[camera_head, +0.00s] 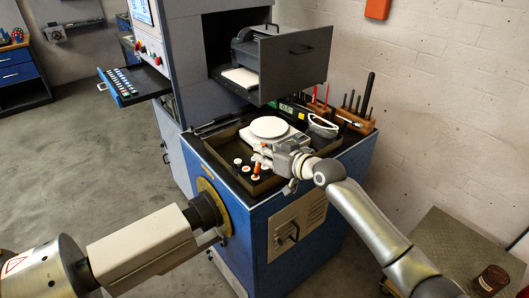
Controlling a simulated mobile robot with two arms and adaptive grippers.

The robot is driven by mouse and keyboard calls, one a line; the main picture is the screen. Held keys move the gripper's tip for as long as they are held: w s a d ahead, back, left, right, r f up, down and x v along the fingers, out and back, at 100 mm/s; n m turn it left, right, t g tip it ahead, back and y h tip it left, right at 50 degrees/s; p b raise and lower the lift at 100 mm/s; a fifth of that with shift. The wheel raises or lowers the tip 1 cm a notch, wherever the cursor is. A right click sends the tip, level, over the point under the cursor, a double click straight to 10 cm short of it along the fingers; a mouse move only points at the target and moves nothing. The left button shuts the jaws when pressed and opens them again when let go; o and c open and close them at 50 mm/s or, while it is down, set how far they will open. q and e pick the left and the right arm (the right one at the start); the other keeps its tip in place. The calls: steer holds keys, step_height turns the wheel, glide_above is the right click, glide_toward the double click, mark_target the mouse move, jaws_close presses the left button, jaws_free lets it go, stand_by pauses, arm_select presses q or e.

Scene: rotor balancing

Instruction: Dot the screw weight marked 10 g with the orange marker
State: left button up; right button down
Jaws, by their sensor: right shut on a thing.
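My right gripper (265,159) reaches in from the right over the near part of the dark tray (268,186). It is shut on the orange marker (257,166), which stands roughly upright among the small weights. Several small pale round weights, such as one at the left (238,161), one beside it (246,168) and one at the front (255,178), sit in the tray. Their markings are too small to read, so I cannot tell which is 10 g. I cannot tell whether the marker's tip touches a weight. My left gripper is not in view.
A white round plate (269,128) stands behind the gripper. An open grey drawer (294,65) hangs above the bench. Wooden tool holders (354,121) stand at the back right. A pale boxy unit (140,245) crosses the lower left. Open floor lies at the left.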

step_height(320, 180, up, 7)
steer(key=p, duration=0.5)
steer(key=shift+f, duration=0.1)
stand_by(0.5)
